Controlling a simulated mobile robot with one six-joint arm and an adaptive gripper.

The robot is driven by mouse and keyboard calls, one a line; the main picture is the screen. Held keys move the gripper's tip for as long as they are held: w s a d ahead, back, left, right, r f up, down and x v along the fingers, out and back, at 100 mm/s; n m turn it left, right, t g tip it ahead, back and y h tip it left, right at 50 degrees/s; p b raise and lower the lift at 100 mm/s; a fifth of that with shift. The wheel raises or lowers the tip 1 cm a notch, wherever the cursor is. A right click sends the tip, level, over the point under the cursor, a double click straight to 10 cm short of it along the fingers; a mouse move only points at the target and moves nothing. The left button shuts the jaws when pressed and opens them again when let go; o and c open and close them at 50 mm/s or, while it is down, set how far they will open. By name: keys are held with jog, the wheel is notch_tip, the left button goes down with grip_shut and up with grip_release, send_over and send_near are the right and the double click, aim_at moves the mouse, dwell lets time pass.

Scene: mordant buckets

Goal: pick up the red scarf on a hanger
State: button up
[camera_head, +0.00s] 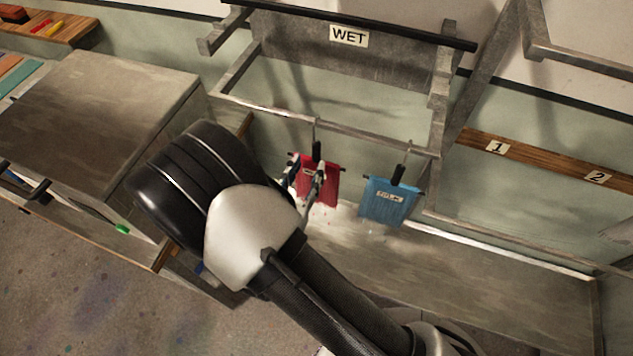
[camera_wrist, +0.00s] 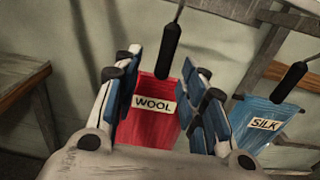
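The red scarf (camera_head: 331,187) hangs from a rack rail on a hanger with a black grip (camera_head: 316,151). In the wrist view the scarf (camera_wrist: 150,125) carries a label reading WOOL, and the black hanger grip (camera_wrist: 171,52) rises above it. My gripper (camera_head: 306,176) is at the scarf. In the wrist view my gripper (camera_wrist: 163,72) is open, one blue-padded finger on each side of the scarf. I cannot tell whether either finger touches the cloth. The scarf's lower part is hidden behind the gripper body.
A blue scarf (camera_head: 388,203) labelled SILK (camera_wrist: 264,124) hangs close on the right. The rack's rail (camera_head: 378,143) runs above both, under a WET sign (camera_head: 349,36). A cabinet (camera_head: 95,115) stands left. A wooden board (camera_head: 545,164) with numbers is at right.

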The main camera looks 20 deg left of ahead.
aim_at(315, 157)
jog(key=w, duration=0.2)
jog(key=w+d, duration=0.1)
jog(key=w, duration=0.1)
jog(key=shift+w+r+b, duration=0.15)
jog(key=shift+w+b, duration=0.1)
jog(key=shift+b, duration=0.15)
jog(key=shift+w, duration=0.35)
grip_shut()
